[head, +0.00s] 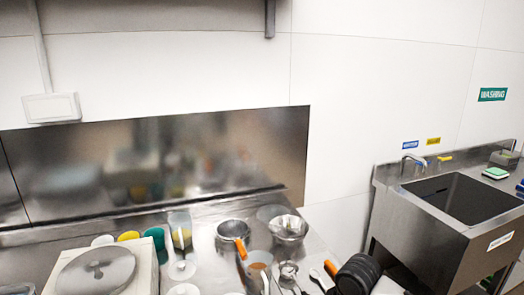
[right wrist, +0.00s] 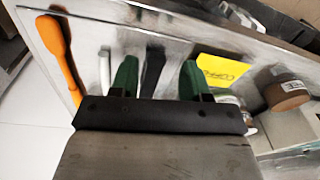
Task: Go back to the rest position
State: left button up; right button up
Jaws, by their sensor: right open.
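My right gripper (right wrist: 155,78) shows in the right wrist view with its two green fingers apart. Nothing is held between them. A dark strip-like thing lies beyond the gap, on or near the steel surface, apart from the fingers as far as I can tell. An orange utensil (right wrist: 62,62) lies to the left of the fingers. No gripper can be made out in the head view, and my left gripper is not in view.
A steel sink (head: 462,197) is at the right. A yellow label (right wrist: 220,70) is near the right gripper.

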jog(key=s+a+f+t+y, duration=0.1)
jog(key=s+a+f, duration=0.2)
jog(key=s, duration=0.3)
jog(key=s+a+f+t+y, duration=0.1)
jog(key=s+a+f, duration=0.15)
jog(key=s, duration=0.35)
jog(key=s+d+m+t+h, duration=0.1)
jog(key=s+d+m+h, duration=0.25)
jog(key=s+d, duration=0.85)
notch_tip(320, 180, down, 26)
jog(key=s+a+g, duration=0.1)
jog(key=s+a, duration=0.1)
jog(key=a, duration=0.1)
jog(key=s+d+f+g, duration=0.1)
jog(key=s+d+f, duration=0.2)
jog(key=s+f, duration=1.3)
jog(key=shift+s+d+f+g, duration=0.15)
jog(key=shift+f+g, duration=0.15)
jog(key=shift+f, duration=0.15)
